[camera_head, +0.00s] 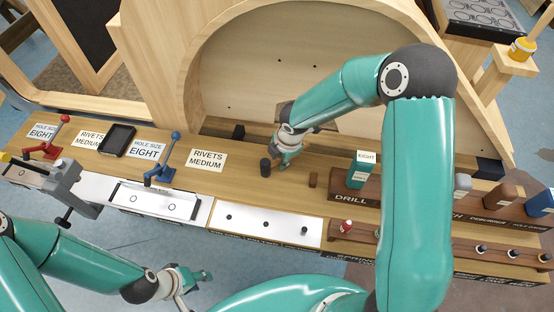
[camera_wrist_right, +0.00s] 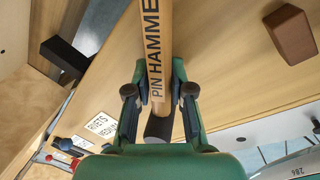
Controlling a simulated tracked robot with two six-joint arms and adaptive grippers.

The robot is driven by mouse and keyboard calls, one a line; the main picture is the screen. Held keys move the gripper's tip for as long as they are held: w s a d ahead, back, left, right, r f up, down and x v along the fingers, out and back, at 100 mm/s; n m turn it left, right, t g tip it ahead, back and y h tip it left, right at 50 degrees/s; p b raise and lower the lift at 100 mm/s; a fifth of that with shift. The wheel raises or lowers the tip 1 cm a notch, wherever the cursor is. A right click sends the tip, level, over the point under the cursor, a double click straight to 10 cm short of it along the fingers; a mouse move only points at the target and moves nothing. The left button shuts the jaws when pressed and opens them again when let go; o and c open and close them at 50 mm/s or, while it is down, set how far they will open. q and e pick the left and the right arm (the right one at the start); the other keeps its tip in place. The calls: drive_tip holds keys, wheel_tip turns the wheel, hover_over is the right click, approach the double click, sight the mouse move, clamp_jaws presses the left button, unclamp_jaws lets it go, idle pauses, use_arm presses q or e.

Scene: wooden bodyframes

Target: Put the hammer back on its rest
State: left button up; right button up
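The hammer shows in the right wrist view as a wooden handle (camera_wrist_right: 155,50) marked "PIN HAMMER", with a black end near the palm. Its head is out of that view. My right gripper (camera_wrist_right: 158,72) has a finger against each side of the handle and appears shut on it. In the head view my right gripper (camera_head: 287,158) is low over the bench beside a black cylinder that looks like the handle's end (camera_head: 265,167). A small brown block (camera_head: 313,180) stands to its right; I cannot tell whether it belongs to the rest. My left gripper (camera_head: 195,283) is at the bottom left, away from the hammer.
A wooden bodyframe (camera_head: 240,60) with a large arch stands behind the bench. To the right are a drill rack (camera_head: 345,197) and a white-and-green box (camera_head: 362,170). To the left are a blue-handled tool (camera_head: 162,172), a red one (camera_head: 45,150), a black tray (camera_head: 117,139) and label cards.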

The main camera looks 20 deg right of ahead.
drive_tip(key=o, duration=0.3)
drive_tip(key=p+v, duration=0.1)
drive_tip(key=v, duration=1.1)
drive_tip(key=shift+r, duration=0.1)
